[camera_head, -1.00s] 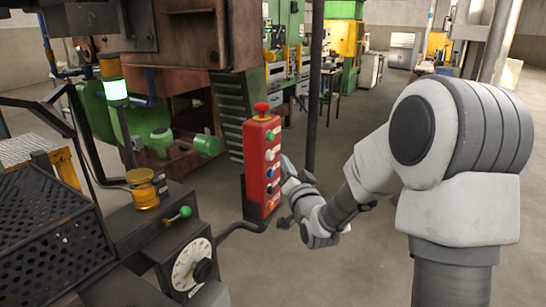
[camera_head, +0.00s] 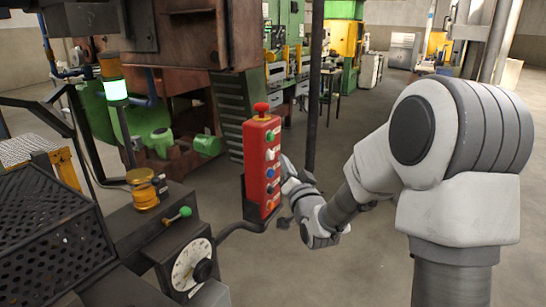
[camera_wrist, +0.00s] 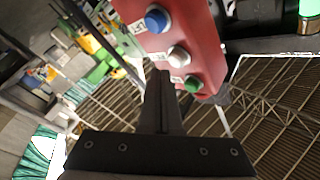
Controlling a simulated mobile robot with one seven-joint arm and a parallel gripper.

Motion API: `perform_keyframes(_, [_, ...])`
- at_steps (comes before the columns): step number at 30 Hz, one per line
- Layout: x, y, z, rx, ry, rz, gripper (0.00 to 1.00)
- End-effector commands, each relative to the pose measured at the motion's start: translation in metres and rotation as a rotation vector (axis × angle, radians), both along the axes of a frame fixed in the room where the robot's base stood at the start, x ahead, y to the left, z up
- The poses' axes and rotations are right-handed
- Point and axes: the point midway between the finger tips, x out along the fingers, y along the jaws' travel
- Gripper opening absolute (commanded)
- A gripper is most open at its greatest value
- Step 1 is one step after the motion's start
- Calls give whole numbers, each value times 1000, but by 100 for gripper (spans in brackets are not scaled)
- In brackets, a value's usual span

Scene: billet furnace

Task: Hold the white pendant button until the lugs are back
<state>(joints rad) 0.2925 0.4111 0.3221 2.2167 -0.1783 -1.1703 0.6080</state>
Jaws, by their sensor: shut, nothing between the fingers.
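The red pendant (camera_head: 262,180) stands upright in the head view, with a red mushroom button (camera_head: 261,107) on top and a column of coloured buttons on its face. The white button (camera_head: 270,155) is below the green one (camera_head: 270,136). In the wrist view the white button (camera_wrist: 178,56) sits between a blue button (camera_wrist: 157,20) and the green button. My gripper (camera_wrist: 160,76) is shut and empty, its tips beside the white button in that view. I cannot tell whether they touch it. In the head view my gripper is at the pendant's right side. I cannot make out the lugs.
A stack light (camera_head: 115,90) glows green-white at the left. A control box with a dial (camera_head: 190,265) and a green-knobbed lever (camera_head: 180,213) stands left of the pendant. A dark perforated guard (camera_head: 45,235) fills the lower left. Open floor lies behind my arm.

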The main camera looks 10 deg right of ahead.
Motion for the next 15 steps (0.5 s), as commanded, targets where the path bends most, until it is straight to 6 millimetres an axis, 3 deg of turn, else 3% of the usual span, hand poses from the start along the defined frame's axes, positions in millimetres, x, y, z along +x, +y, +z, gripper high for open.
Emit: perform_keyframes(15, [4,7,-1,0,-1,2,0])
